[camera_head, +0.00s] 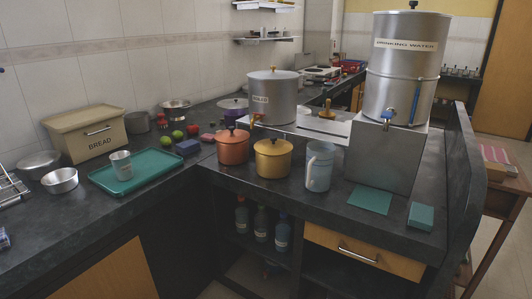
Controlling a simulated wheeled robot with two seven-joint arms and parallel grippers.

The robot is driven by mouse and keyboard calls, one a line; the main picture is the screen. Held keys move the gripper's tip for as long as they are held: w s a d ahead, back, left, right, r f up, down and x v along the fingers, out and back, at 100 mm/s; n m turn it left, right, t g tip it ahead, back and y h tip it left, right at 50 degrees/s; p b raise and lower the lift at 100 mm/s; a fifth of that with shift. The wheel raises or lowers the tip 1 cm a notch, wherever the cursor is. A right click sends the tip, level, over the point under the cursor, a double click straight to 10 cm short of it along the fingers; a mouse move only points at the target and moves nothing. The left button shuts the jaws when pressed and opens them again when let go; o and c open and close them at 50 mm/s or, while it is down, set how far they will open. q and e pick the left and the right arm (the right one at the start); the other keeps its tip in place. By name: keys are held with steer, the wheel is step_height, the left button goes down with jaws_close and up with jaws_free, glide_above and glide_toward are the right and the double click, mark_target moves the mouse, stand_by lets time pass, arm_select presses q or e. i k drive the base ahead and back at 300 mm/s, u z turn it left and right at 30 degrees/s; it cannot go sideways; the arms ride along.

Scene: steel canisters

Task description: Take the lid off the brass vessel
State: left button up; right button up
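The brass vessel (273,166) is a golden-yellow pot on the dark counter, near the front edge at the inner corner. Its lid (273,147) sits on top, with a small dark knob in the middle. A similar copper-coloured pot (232,152) with a lid and dark knob stands just to its left. Neither of my grippers shows in the head view.
A pale blue jug (320,167) stands right of the brass vessel. Behind is a steel canister with a tap (272,98); a tall drinking-water canister (400,70) stands on a box (386,155). A teal tray (150,173) holds a metal cup. Open counter lies front left.

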mark_target(274, 146)
steer(key=u, duration=0.25)
steer(key=k, duration=0.4)
steer(key=u, duration=1)
steer(key=i, duration=1.4)
steer(key=z, duration=0.45)
